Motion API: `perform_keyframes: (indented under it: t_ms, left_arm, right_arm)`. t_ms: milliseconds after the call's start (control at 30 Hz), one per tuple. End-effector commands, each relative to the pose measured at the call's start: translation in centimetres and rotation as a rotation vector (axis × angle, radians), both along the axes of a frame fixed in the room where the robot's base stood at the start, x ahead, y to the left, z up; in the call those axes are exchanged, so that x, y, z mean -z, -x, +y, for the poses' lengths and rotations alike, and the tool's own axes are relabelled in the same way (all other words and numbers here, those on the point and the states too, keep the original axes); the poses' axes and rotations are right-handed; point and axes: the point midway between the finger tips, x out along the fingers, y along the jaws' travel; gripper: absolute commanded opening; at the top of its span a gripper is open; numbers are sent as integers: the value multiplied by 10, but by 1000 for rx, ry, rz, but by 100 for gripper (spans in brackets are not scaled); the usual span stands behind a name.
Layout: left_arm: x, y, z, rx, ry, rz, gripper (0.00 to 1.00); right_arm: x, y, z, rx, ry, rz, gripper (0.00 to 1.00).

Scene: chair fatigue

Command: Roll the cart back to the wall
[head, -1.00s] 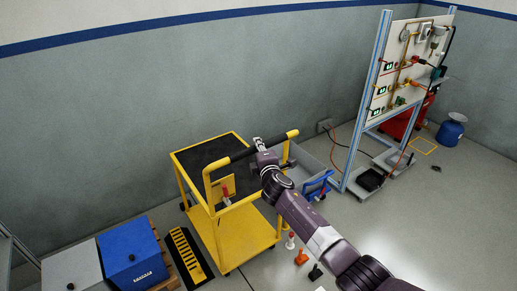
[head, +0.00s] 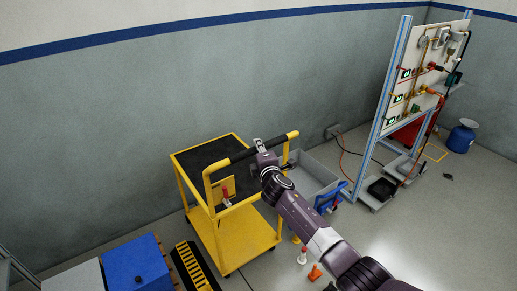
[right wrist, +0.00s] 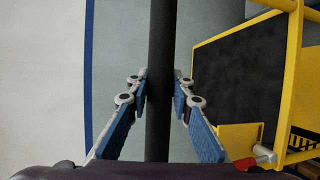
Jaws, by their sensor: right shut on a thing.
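The yellow cart (head: 241,232) stands upright on the floor close to the grey wall, with a black mat (head: 212,152) on its top shelf. Its push handle has a black grip (head: 243,156) between yellow ends. My right gripper (head: 262,146) is shut around this grip near the handle's right part. In the right wrist view the black grip (right wrist: 161,60) runs between the two blue-padded fingers (right wrist: 160,85), and the cart's yellow frame (right wrist: 293,70) shows at the right. A small red-handled part (head: 226,194) sits on the cart's handle side. My left gripper is not in view.
A blue box (head: 136,266) and a black-yellow ramp (head: 194,266) lie left of the cart. A grey bin (head: 318,172), blue trolley (head: 329,198) and orange cone (head: 315,272) are at its right. A test panel (head: 428,70) stands farther right. Open floor lies right of my arm.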

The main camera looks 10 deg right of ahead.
Motion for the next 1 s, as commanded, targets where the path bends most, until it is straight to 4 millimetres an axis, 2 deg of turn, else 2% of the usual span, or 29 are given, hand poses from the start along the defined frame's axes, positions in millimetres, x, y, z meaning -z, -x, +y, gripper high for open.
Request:
perform_keyframes:
  t_ms: [33, 200, 633, 1000]
  left_arm:
    - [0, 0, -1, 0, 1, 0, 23]
    - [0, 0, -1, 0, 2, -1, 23]
    - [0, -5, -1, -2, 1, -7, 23]
    - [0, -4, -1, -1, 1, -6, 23]
  right_arm:
    - [-3, -1, 1, -1, -2, -5, 21]
    - [-3, -1, 1, -1, -2, -5, 39]
    - [-3, 5, 0, 1, 0, -4, 39]
    - [-10, 47, 3, -2, -1, -4, 39]
